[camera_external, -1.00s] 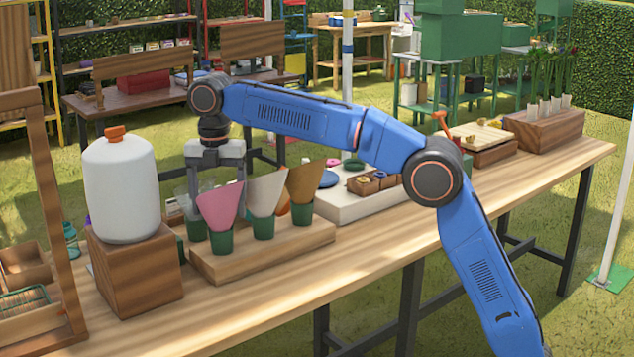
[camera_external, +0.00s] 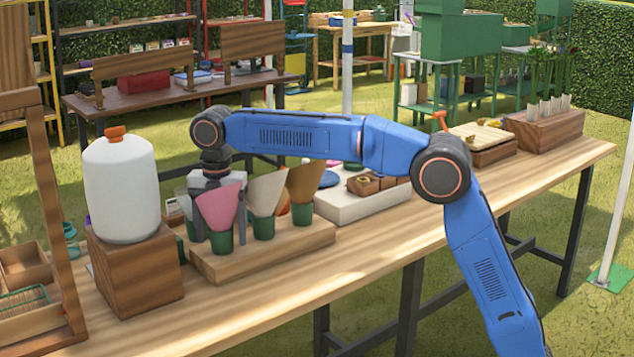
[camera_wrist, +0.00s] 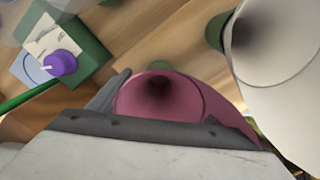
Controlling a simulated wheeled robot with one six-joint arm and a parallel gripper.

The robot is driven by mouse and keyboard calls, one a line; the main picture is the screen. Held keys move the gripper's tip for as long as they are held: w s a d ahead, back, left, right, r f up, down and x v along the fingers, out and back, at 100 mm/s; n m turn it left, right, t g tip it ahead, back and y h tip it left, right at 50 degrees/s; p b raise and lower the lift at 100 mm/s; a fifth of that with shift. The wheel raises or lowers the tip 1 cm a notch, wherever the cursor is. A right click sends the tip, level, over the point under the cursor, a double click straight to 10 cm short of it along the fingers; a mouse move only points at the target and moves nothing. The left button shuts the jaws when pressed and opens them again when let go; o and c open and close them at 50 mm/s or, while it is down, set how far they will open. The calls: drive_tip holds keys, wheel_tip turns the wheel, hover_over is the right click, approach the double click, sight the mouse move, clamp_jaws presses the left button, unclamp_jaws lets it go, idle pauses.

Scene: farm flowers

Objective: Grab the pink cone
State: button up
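The pink cone (camera_external: 218,206) stands point-down in a green holder (camera_external: 221,242) at the left front of a wooden block (camera_external: 265,256). My gripper (camera_external: 218,228) is lowered right behind and around the cone, pointing down. In the wrist view the pink cone (camera_wrist: 160,98) lies between my gripper's fingers (camera_wrist: 162,98), one on each side. The fingers look apart, with no clear grip on the cone. The cone hides part of the gripper in the outside view.
A white cone (camera_external: 265,192) and a brown cone (camera_external: 304,180) stand close to the right. The white cone (camera_wrist: 282,60) is near my right finger in the wrist view. A white jug (camera_external: 122,190) on a wooden box (camera_external: 135,272) stands to the left.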

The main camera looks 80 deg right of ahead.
drive_tip(key=c, duration=0.4)
drive_tip(key=shift+r, duration=0.15)
drive_tip(key=shift+c, duration=0.2)
